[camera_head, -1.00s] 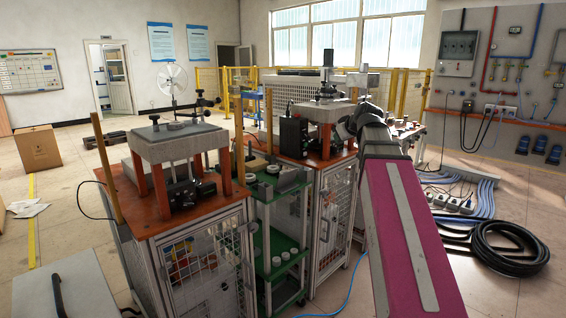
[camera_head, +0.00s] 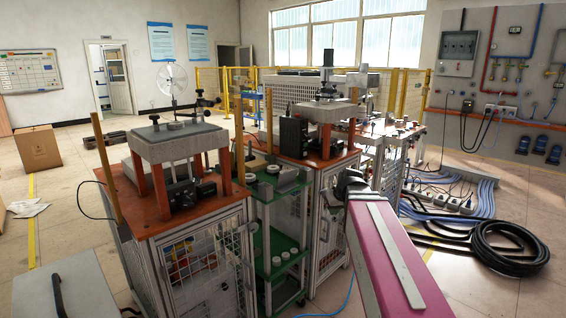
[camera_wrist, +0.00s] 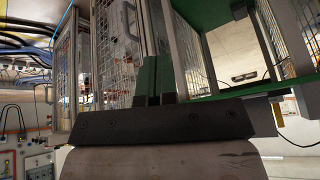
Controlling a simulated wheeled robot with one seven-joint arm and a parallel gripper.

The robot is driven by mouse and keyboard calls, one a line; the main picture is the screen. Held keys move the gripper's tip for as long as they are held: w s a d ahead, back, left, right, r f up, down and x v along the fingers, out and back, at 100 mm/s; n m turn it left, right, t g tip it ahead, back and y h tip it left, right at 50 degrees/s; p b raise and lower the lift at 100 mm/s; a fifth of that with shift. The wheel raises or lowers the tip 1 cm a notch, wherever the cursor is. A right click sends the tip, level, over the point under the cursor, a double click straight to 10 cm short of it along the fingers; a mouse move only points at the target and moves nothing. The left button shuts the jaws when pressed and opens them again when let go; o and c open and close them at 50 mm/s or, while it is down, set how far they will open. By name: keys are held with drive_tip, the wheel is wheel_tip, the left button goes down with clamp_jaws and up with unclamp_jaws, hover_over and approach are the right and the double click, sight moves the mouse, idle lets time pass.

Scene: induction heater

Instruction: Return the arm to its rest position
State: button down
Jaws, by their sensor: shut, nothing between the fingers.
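My arm reaches into the head view from the lower right, a magenta link with a grey strip, and its dark far end is low beside the right-hand workstation (camera_head: 319,190). The fingers cannot be made out in the head view. In the wrist view my gripper (camera_wrist: 156,62) shows as two dark fingers close together above a black mount, shut and empty. Mesh-sided cabinet frames (camera_wrist: 112,50) and the underside of a green shelf (camera_wrist: 222,50) appear beyond the fingers. I cannot tell the exact gap to them.
The left workstation (camera_head: 180,218) and the green shelf rack (camera_head: 279,240) stand left of my arm. A black hose coil (camera_head: 508,250) and blue cables (camera_head: 486,198) lie on the floor at right. A grey box (camera_head: 70,285) is at lower left. Open floor shows at lower right.

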drive_tip(key=s+f+m+g+h, duration=0.1)
drive_tip(key=s+f+g, duration=0.1)
drive_tip(key=s+f, duration=0.5)
drive_tip(key=s+f+m+g+h, duration=0.1)
drive_tip(key=s+f, duration=0.5)
drive_tip(key=f, duration=0.7)
drive_tip(key=shift+s+f+m+g, duration=0.4)
drive_tip(key=shift+m+g, duration=0.1)
drive_tip(key=shift+g, duration=0.5)
drive_tip(key=shift+a, duration=0.1)
